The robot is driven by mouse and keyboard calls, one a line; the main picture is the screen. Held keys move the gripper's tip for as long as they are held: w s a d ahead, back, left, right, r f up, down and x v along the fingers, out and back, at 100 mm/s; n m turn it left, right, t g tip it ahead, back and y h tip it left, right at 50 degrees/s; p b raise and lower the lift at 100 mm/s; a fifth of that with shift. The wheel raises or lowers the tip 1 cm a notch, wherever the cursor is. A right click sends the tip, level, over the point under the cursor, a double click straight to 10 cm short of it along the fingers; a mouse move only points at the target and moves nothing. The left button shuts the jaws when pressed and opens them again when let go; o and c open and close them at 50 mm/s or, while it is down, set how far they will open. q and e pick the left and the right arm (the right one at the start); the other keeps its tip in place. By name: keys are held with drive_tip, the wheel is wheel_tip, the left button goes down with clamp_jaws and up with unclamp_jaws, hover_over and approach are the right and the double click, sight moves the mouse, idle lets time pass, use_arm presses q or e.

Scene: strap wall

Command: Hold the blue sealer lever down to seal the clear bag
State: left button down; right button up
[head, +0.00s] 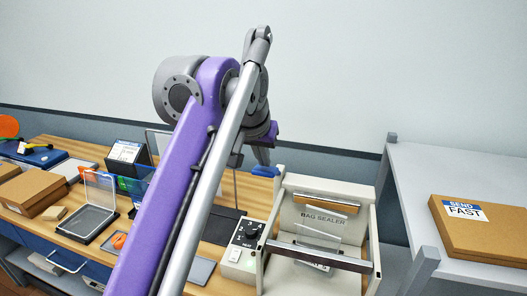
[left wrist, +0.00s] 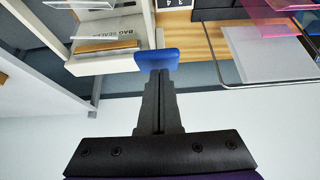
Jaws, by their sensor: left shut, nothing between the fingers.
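The blue lever end (head: 266,171) stands at the upper left corner of the white bag sealer (head: 284,192). It also shows in the left wrist view (left wrist: 157,59), right at my fingertips. The clear bag (head: 322,231) appears as a see-through sheet in the middle of the sealer, behind a silver crossbar (head: 318,256). My left gripper (head: 262,163) is shut and empty, pointing down at the blue lever end. In the left wrist view the closed fingers (left wrist: 158,76) overlap its edge; I cannot tell whether they touch it. My right gripper is not in view.
A control box with a dial (head: 245,236) adjoins the sealer's left side. A clear-lidded case (head: 92,221) and a brown box (head: 33,192) lie on the wooden bench at left. A shelf at right bears a SEND FAST carton (head: 483,232). My arm hides part of the bench.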

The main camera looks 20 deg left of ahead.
use_arm(q)
drive_tip(key=shift+w, duration=0.15)
drive_tip(key=shift+f, duration=0.15)
drive_tip(key=shift+s+f+b, duration=0.4)
drive_tip(key=shift+f+b, duration=0.1)
drive_tip(key=shift+b, duration=0.1)
drive_tip(key=s+f+t+b, duration=0.5)
drive_tip(key=f+t+b, duration=0.2)
drive_tip(key=f, duration=0.7)
drive_tip(key=shift+s+b, duration=0.2)
drive_tip(key=shift+b, duration=0.45)
idle(1.5)
